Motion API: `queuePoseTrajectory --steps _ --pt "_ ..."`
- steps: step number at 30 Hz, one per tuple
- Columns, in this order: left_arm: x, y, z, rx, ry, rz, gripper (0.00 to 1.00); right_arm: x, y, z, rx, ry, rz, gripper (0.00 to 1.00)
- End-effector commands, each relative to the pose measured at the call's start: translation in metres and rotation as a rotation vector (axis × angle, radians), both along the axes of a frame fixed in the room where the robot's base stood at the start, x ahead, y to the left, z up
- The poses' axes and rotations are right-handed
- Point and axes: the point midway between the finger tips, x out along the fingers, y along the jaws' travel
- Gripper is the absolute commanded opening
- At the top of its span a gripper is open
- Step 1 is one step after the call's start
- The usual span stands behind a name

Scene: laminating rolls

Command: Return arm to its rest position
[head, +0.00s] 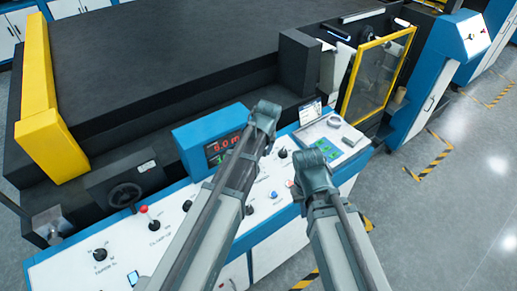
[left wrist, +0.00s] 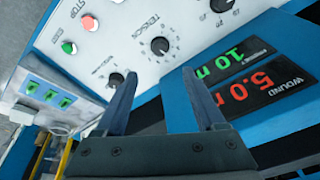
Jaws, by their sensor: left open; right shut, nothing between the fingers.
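My left arm reaches in from the lower left in the head view, and its end (head: 264,118) is above the control panel (head: 70,268), right of the blue display box. In the left wrist view my left gripper (left wrist: 160,74) is open, with two dark fingers apart and nothing between them. It is over the panel, near the display and knobs; whether it touches cannot be told. My right arm comes in from the bottom, and its gripper end (head: 312,168) is over the panel's right part. The right gripper is shut and empty; its fingers are hard to make out.
The display box (head: 186,146) reads 5.0 in red; the left wrist view shows it with the tension knob (left wrist: 160,45). A black machine bed (head: 170,50), a yellow bar (head: 38,70) and a yellow-framed guard (head: 378,75) stand behind. Floor at right is open.

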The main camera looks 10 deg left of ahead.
Motion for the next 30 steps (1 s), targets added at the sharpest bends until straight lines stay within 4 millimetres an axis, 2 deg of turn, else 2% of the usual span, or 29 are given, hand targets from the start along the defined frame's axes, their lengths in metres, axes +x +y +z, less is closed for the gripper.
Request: queuePoseTrajectory --steps 14,17,21,24,27,30 --pt "-0.005 -0.002 -0.005 0.000 0.005 -0.009 0.71 0.000 0.000 -0.005 0.000 0.000 0.000 0.00" --pt "-0.032 -0.011 -0.027 0.003 0.038 -0.065 0.71 0.000 0.000 -0.026 -0.001 0.000 0.001 0.00" --pt "-0.099 -0.032 -0.072 0.012 0.130 -0.221 0.71 0.000 0.000 -0.068 -0.001 0.000 0.005 0.00" --pt "-0.144 -0.043 -0.098 0.016 0.195 -0.335 0.71 0.000 0.000 -0.092 -0.002 0.000 0.008 0.00" --pt "-0.179 -0.049 -0.116 0.018 0.250 -0.431 0.71 0.000 0.000 -0.110 -0.002 -0.001 0.011 0.00" --pt "-0.202 -0.053 -0.126 0.018 0.287 -0.495 0.71 0.000 0.000 -0.120 -0.002 0.000 0.013 0.00"
